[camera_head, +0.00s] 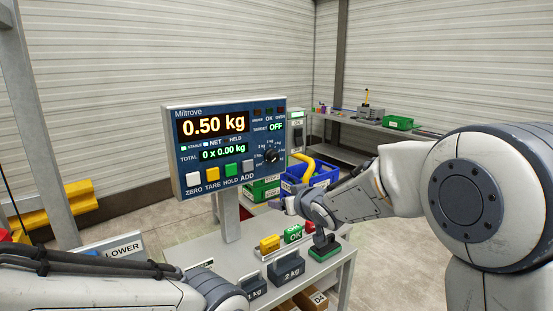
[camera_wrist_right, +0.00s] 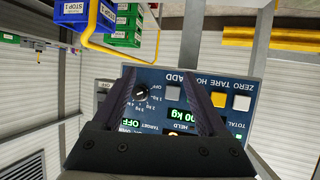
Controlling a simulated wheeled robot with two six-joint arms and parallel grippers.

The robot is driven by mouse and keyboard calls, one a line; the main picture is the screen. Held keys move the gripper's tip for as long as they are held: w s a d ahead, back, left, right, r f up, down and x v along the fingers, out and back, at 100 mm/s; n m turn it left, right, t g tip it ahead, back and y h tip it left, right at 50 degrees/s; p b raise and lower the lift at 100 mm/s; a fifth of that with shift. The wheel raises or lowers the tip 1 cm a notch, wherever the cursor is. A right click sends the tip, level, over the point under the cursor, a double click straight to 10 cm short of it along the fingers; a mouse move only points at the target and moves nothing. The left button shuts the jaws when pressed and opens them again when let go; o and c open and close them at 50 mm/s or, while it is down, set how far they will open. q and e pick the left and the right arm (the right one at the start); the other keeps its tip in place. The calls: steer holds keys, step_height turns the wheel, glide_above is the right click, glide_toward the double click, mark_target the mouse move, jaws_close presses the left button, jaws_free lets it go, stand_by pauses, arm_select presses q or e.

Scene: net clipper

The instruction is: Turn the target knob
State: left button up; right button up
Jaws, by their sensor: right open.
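The target knob (camera_head: 271,156) is a round black dial at the lower right of the blue scale display panel (camera_head: 215,172), with a printed kg scale around it. The small target readout (camera_head: 277,126) above it says OFF. In the right wrist view the panel appears upside down, and the knob (camera_wrist_right: 141,91) shows beside one finger. My right gripper (camera_head: 288,204) is open and empty, below and right of the knob and apart from it. Its two dark fingers (camera_wrist_right: 165,85) spread before the panel. My left arm enters at the bottom left; its gripper is out of view.
Below the panel, a grey table (camera_head: 225,262) carries dark 1 kg and 2 kg weights (camera_head: 287,268), a yellow block (camera_head: 269,243) and a green OK block (camera_head: 293,233). Blue and green bins (camera_head: 323,172) and a yellow curved tube stand behind my right gripper.

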mark_target(276, 158)
steer(key=w+d+r+n+t+y, duration=0.2)
steer(key=w+d+r+t+y, duration=0.25)
steer(key=w, duration=0.45)
steer(key=shift+g+y, duration=0.65)
steer(key=shift+g, duration=0.3)
steer(key=p+x, duration=0.1)
steer(key=x, duration=0.3)
steer(key=p+x, duration=0.2)
steer(key=x, duration=0.3)
steer(key=shift+a+r+p, duration=0.15)
steer(key=shift+r+p, duration=0.1)
steer(key=shift+p, duration=0.05)
steer(key=shift+x, duration=0.8)
steer(key=shift+f, duration=0.1)
jaws_close()
steer(key=shift+p, duration=0.3)
